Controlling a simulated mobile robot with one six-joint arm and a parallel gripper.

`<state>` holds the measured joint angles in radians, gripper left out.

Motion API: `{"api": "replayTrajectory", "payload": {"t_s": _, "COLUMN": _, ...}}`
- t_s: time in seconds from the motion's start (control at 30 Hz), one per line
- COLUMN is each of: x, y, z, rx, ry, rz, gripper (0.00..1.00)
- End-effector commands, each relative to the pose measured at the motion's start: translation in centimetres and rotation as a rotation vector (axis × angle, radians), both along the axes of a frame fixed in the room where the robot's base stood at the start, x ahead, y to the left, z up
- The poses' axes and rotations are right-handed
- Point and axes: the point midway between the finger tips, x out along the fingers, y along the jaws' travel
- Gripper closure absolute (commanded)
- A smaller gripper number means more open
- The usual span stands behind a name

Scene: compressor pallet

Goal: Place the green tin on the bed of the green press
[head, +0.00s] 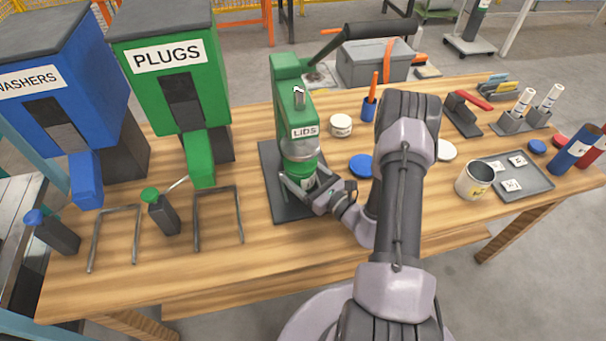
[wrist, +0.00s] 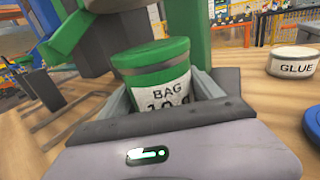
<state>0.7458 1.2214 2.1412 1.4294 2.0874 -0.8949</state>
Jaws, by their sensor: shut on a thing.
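The green tin (wrist: 158,75) has a green lid and a white label reading "BAG" in the wrist view. In the head view its green top (head: 303,167) shows just under the press head. My gripper (head: 308,188) is shut on the tin, and its jaws (wrist: 165,95) flank the tin's sides in the wrist view. The green press (head: 292,95), labelled "LIDS", stands upright on a dark base plate (head: 275,195). The tin is upright below the press head. The tin's underside is hidden, so I cannot tell whether it touches the bed.
A glue tin (head: 340,126) and a blue lid (head: 361,166) lie right of the press. Left are the green PLUGS hopper (head: 170,60), blue WASHERS hopper (head: 50,80) and wire frames (head: 218,215). A mug (head: 474,181) and a grey tray (head: 525,182) are at right.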

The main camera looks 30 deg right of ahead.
Motion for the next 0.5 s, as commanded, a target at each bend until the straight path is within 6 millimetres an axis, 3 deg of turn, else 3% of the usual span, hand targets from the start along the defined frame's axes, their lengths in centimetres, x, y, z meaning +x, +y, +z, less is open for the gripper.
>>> {"api": "replayTrajectory", "payload": {"t_s": 0.03, "x": -0.04, "y": 0.20, "z": -0.95, "rx": 0.002, "ry": 0.001, "rz": -0.001, "gripper": 0.67}}
{"api": "replayTrajectory", "payload": {"t_s": 0.43, "x": -0.06, "y": 0.22, "z": -1.26, "rx": 0.000, "ry": 0.000, "rz": -0.003, "gripper": 0.67}}
{"api": "replayTrajectory", "payload": {"t_s": 0.47, "x": -0.06, "y": 0.23, "z": -1.15, "rx": 0.000, "ry": 0.000, "rz": -0.003, "gripper": 0.19}}
{"api": "replayTrajectory", "payload": {"t_s": 0.5, "x": -0.06, "y": 0.23, "z": -1.11, "rx": 0.000, "ry": 0.000, "rz": -0.003, "gripper": 0.11}}
